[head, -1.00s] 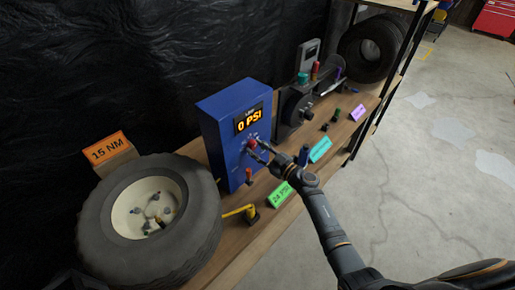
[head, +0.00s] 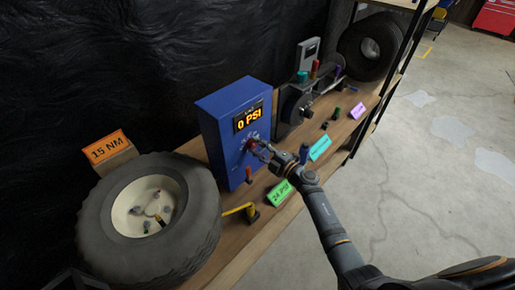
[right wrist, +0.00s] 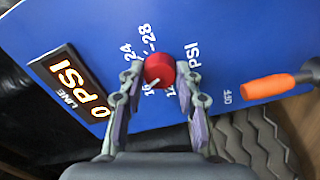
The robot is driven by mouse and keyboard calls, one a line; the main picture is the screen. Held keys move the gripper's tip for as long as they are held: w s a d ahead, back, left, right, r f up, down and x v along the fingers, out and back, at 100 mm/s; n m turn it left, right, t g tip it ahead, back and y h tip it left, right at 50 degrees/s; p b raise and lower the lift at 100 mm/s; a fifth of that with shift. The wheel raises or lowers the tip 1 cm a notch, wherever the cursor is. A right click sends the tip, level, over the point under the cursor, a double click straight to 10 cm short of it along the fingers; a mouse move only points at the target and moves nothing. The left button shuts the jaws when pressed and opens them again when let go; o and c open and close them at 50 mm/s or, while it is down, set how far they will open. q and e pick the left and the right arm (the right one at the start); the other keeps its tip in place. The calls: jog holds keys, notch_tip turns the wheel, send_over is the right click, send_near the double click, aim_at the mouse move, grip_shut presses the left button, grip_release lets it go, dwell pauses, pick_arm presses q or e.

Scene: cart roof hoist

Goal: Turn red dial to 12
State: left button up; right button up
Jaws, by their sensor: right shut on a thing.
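The red dial (right wrist: 160,70) is on the front of the blue box and is round with a white mark. In the right wrist view the mark points down-left, close to the 16 and beside the 12. My right gripper (right wrist: 157,88) has its fingers on both sides of the dial and is shut on it. In the head view the right gripper (head: 256,148) is at the box's front and partly covers the dial. The blue box (head: 220,140) has a lit display (head: 250,119) reading 0 PSI. My left gripper is not in view.
A tyre (head: 105,245) lies left of the box near a 15 NM sign (head: 107,147). A green 24 PSI sign (head: 280,191) stands on the wooden bench (head: 232,250).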

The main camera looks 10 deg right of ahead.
jog(key=n+b, duration=0.2)
jog(key=n, duration=0.4)
jog(key=shift+f, duration=0.1)
jog(key=n+b, duration=0.1)
jog(key=n, duration=0.3)
jog(key=shift+n+b, duration=0.3)
jog(key=shift+b, duration=0.1)
jog(key=shift+n+b, duration=0.45)
jog(key=shift+n, duration=0.65)
jog(key=o, duration=1.2)
jog(key=shift+c, duration=0.2)
jog(key=shift+s+d, duration=0.2)
jog(key=shift+s, duration=0.1)
jog(key=v, duration=1.1)
